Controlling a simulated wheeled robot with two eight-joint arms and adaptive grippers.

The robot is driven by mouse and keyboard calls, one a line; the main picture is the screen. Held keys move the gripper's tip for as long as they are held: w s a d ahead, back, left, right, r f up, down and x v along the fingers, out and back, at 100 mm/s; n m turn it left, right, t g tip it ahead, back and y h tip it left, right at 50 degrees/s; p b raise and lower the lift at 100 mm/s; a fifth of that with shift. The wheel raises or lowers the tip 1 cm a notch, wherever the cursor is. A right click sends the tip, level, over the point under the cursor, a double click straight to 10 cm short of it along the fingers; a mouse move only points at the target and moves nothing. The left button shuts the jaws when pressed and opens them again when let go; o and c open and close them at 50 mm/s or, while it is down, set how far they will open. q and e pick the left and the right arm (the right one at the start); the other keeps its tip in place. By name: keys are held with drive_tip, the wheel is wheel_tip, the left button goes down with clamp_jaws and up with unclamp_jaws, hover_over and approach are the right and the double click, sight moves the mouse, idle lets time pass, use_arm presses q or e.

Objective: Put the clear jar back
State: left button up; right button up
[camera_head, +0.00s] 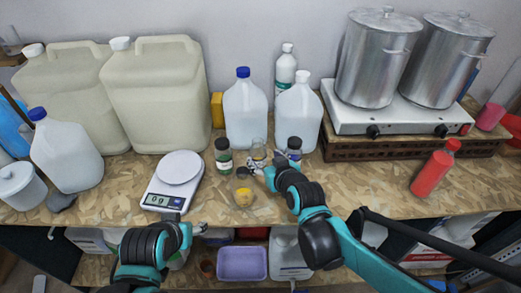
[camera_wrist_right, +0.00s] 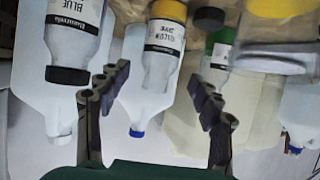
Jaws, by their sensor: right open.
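A clear jar (camera_head: 243,192) with yellow contents stands near the front of the worktop; in the wrist view it shows at the upper right (camera_wrist_right: 280,45). Behind it are a green-labelled jar (camera_head: 223,158), a yellow dye jar (camera_head: 258,153) and a blue dye jar (camera_head: 294,150). My right gripper (camera_head: 264,169) is open and empty. In the wrist view its fingers (camera_wrist_right: 158,98) are spread, with the yellow dye jar (camera_wrist_right: 165,45) beyond the gap. My left gripper (camera_head: 172,218) is at the front edge below the scale; its jaws are unclear.
A scale (camera_head: 178,172) stands left of the jars. White bottles (camera_head: 245,115) and large canisters (camera_head: 155,100) line the back. A hot plate (camera_head: 395,118) with two steel pots and a red bottle (camera_head: 433,172) are at right. The front right worktop is mostly clear.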

drive_tip(key=shift+s+d+r, duration=0.15)
drive_tip(key=shift+s, duration=0.2)
drive_tip(key=s+d+f+m+g+h, duration=0.2)
drive_tip(key=s+d, duration=0.5)
drive_tip(key=s, duration=0.2)
drive_tip(key=s+d+f+m+g+h, duration=0.1)
drive_tip(key=s+d+f+g+h, duration=0.1)
drive_tip(key=s+d, duration=0.5)
drive_tip(key=shift+s+d+f+m+g, duration=0.2)
drive_tip(key=shift+s+m+g, duration=0.3)
drive_tip(key=shift+s, duration=0.6)
